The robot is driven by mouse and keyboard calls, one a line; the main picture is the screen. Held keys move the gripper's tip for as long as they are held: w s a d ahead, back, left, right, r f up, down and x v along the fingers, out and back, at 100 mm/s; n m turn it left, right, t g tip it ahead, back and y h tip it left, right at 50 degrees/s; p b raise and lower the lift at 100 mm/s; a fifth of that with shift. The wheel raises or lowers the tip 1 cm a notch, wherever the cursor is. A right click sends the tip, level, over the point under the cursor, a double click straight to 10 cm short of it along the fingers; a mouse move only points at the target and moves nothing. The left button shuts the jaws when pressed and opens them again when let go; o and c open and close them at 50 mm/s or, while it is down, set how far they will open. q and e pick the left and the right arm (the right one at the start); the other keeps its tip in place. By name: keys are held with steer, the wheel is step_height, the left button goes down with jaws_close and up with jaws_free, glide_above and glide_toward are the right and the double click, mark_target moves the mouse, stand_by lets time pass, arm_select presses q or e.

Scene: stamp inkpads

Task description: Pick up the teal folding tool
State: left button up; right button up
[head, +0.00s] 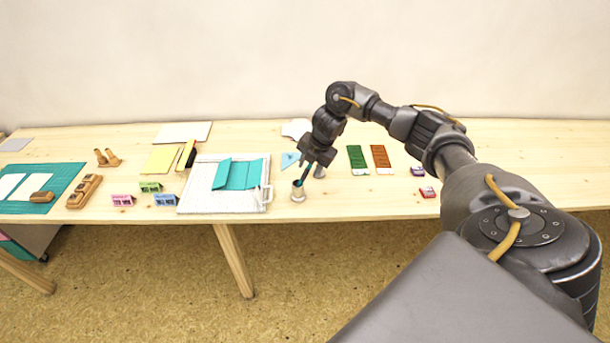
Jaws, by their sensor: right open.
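A thin teal tool (304,175) stands tilted in a small light cup (298,194) near the table's front edge, right of the white board. Its top leans to the right, up toward my right gripper (311,170). My right gripper is open and points down just above the cup, close to the tool's upper end. At this size I cannot tell whether the fingers are around the tool or beside it. My left gripper is not in view.
A white gridded board (200,200) with a folded teal card (236,175) lies left of the cup. A light blue triangle (290,159) lies behind it. Green (357,158) and brown (380,158) strips and small inkpads (428,192) are to the right. A green mat (66,180) is far left.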

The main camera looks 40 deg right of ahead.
steer(key=shift+w+f, duration=0.2)
steer(key=shift+f, duration=0.4)
steer(key=shift+a, duration=0.1)
jaws_close()
steer(key=shift+r, duration=0.1)
